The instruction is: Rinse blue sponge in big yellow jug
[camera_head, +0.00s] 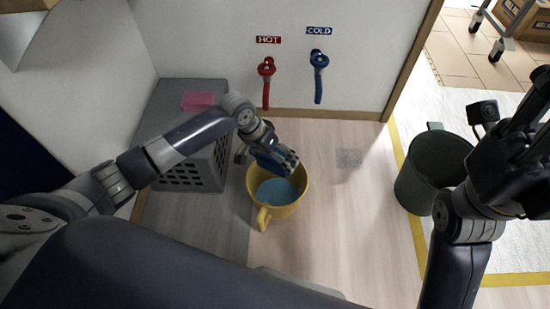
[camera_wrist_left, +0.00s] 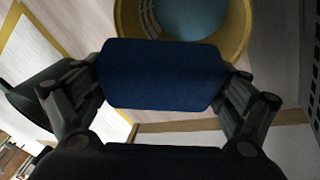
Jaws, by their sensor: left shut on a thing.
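My left gripper (camera_wrist_left: 165,78) is shut on the blue sponge (camera_wrist_left: 160,75), which spans between its two fingers in the left wrist view. In the head view the left gripper (camera_head: 277,160) is above the back rim of the big yellow jug (camera_head: 288,212). The jug stands upright on the floor with blue water inside, its handle toward the front. In the left wrist view the jug (camera_wrist_left: 243,32) lies just beyond the sponge. My right gripper (camera_head: 520,150) is at the right edge of the head view, away from the jug; its finger opening is unclear.
A grey perforated crate (camera_head: 200,165) with a pink sponge (camera_head: 198,101) on top stands left of the jug. A green bucket (camera_head: 420,175) stands to the right. Red hot (camera_head: 266,80) and blue cold (camera_head: 319,75) taps are on the back wall. Floor between jug and bucket is clear.

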